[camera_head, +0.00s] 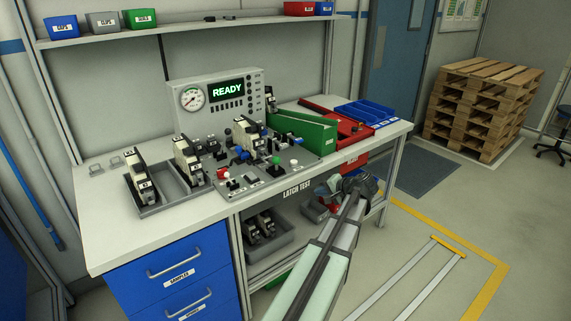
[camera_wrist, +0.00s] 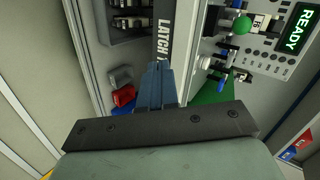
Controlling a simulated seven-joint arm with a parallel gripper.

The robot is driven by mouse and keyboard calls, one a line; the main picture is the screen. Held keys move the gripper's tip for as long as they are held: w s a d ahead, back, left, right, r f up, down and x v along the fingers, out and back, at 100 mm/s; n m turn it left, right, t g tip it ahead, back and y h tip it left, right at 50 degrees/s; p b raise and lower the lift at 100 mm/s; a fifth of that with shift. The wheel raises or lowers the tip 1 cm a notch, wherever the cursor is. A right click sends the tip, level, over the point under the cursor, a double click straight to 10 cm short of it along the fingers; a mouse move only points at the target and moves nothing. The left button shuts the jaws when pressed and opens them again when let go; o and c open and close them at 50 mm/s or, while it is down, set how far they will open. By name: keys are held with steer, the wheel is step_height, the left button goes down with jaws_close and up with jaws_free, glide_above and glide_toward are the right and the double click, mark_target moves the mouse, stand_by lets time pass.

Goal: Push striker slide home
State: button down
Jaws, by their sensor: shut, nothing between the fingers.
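The latch test fixture (camera_head: 262,178) is a grey plate on the bench, with a green knob (camera_head: 276,160), levers and blue clamps. A black and white latch unit (camera_head: 247,134) stands at its back. I cannot tell for certain which part is the striker slide. In the wrist view, a white cylinder (camera_wrist: 205,62) and blue clamp parts (camera_wrist: 238,78) show on the plate, right of my fingers. My gripper (camera_head: 326,189) is shut and empty near the bench's front edge, apart from the fixture; its blue-grey fingers also show in the wrist view (camera_wrist: 156,72).
The display box (camera_head: 216,94) behind the fixture reads READY. A tray (camera_head: 152,189) of latch units stands on the left. A green bin (camera_head: 302,131), a red tray (camera_head: 338,123) and a blue tray (camera_head: 365,113) stand on the right. A lower shelf holds a grey bin (camera_head: 268,243).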

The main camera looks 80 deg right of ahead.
steer(key=w+d+r+m+t+h, duration=0.1)
steer(key=w+d+r+t, duration=0.1)
steer(key=r, duration=0.5)
steer(key=shift+w+d+r+t+h, duration=0.25)
steer(key=shift+w+t+h, duration=0.2)
steer(key=shift+t, duration=0.75)
steer(key=shift+w, duration=0.1)
steer(key=x, duration=1.4)
steer(key=shift+a, duration=0.1)
steer(key=w+d, duration=0.4)
steer(key=shift+w+d+r, duration=0.1)
